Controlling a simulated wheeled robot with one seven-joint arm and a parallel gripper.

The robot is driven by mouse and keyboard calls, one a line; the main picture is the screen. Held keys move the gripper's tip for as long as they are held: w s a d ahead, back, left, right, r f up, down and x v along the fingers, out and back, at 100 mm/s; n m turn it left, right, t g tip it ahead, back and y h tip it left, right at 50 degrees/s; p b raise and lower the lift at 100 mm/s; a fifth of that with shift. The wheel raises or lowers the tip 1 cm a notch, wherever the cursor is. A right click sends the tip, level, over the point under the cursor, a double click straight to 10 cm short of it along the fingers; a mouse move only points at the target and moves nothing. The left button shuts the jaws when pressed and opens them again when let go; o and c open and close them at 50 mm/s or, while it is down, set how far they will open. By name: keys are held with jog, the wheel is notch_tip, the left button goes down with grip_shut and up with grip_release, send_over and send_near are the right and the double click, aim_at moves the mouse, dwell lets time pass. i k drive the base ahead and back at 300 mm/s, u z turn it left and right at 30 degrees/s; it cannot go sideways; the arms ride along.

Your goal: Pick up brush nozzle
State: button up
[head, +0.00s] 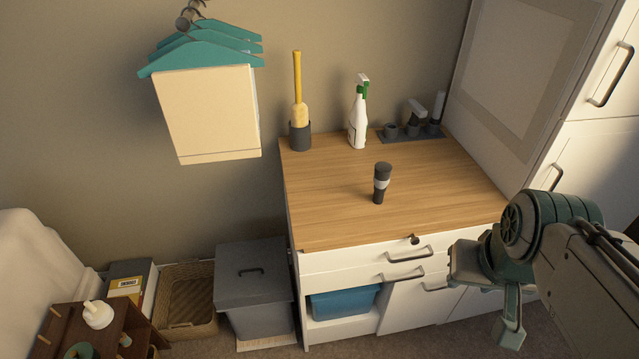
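A dark upright piece with a light grey band around its middle (381,183) stands alone on the wooden counter top (330,213), near its middle. It may be the brush nozzle, but I cannot make out bristles. Several small dark and grey pieces (415,112) stand in a dark holder (425,138) at the back right of the counter. One of these could also be a nozzle. My gripper (490,310) is at the lower right, in front of the cabinet and below the counter top. It is well apart from the banded piece. Its finger gap does not show clearly.
A white spray bottle (357,122) and a yellow-handled brush in a dark pot (300,137) stand at the counter's back. Cabinet handles (410,254) stick out in front. A grey lidded bin (253,285) stands left. The counter's front left is clear.

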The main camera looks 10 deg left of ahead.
aim_at(382, 170)
jog(key=u, duration=0.7)
jog(key=i, duration=1)
